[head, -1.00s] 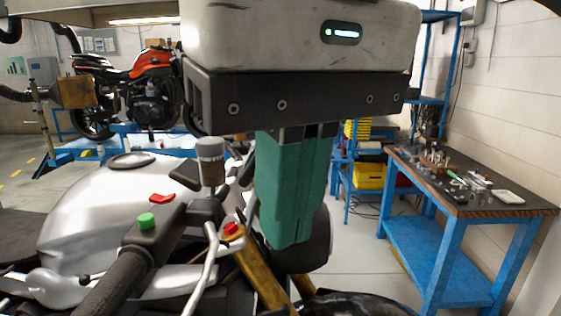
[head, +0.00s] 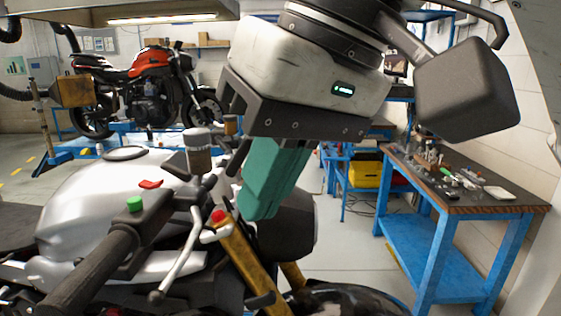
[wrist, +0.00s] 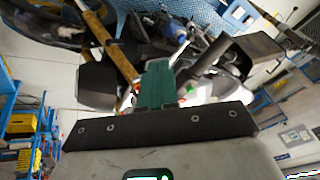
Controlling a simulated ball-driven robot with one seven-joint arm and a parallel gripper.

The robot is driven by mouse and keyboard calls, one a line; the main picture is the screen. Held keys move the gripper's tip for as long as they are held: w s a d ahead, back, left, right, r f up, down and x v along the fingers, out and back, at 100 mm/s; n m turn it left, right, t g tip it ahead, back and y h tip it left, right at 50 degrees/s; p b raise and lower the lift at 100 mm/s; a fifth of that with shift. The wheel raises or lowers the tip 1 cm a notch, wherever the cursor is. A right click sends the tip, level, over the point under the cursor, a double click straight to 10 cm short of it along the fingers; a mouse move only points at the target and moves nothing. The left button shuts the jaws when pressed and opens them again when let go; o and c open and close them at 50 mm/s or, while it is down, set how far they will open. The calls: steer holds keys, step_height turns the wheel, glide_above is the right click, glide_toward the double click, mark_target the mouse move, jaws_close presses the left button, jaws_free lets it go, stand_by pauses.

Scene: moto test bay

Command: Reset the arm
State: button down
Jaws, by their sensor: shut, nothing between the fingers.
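My gripper (head: 258,212) hangs in the middle of the head view, in front of the handlebar area of a silver motorcycle (head: 95,205). Its two green fingers are pressed together with nothing between them and point down and slightly left. In the wrist view my gripper (wrist: 157,66) shows as a green wedge over the front of the motorcycle. Whether the fingertips touch the motorcycle cannot be told; they appear apart from it. My arm links fill the upper right of the head view.
The handlebar grip (head: 95,265), green button (head: 135,203) and gold fork (head: 245,260) are close to my gripper on its left and below. A blue workbench (head: 440,262) with small tools stands at right. An orange motorcycle (head: 150,65) stands behind. Floor between is clear.

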steer(key=w+d+f+m+t+y+b, duration=0.2)
steer(key=w+f+y, duration=0.3)
steer(key=w+f, duration=0.65)
steer(key=s+d+f+m+t+h, duration=0.15)
steer(key=d+f, duration=0.25)
steer(key=f, duration=0.6)
steer(key=s+d+f+m+b, duration=0.1)
steer(key=d+f+m, duration=0.15)
steer(key=f, duration=0.75)
steer(key=s+d+f+m+h, duration=0.15)
steer(key=d+f, duration=0.25)
steer(key=f, duration=0.6)
steer(key=s+d+f+g+h, duration=0.1)
steer(key=s+d+f+h, duration=0.1)
steer(key=s+d+f, duration=0.3)
steer(key=s+d+f+g+h+b, duration=0.1)
steer(key=s+d+f+g+h, duration=0.1)
steer(key=s+d+f, duration=0.3)
steer(key=s+d+f+g+h, duration=0.1)
steer(key=s+d+f, duration=0.5)
steer(key=s, duration=0.9)
step_height(320, 180, down, 4)
steer(key=shift+s+r+h+b, duration=0.1)
steer(key=shift+s+h+b, duration=0.25)
steer(key=shift+h, duration=0.45)
steer(key=shift+w+a, duration=0.15)
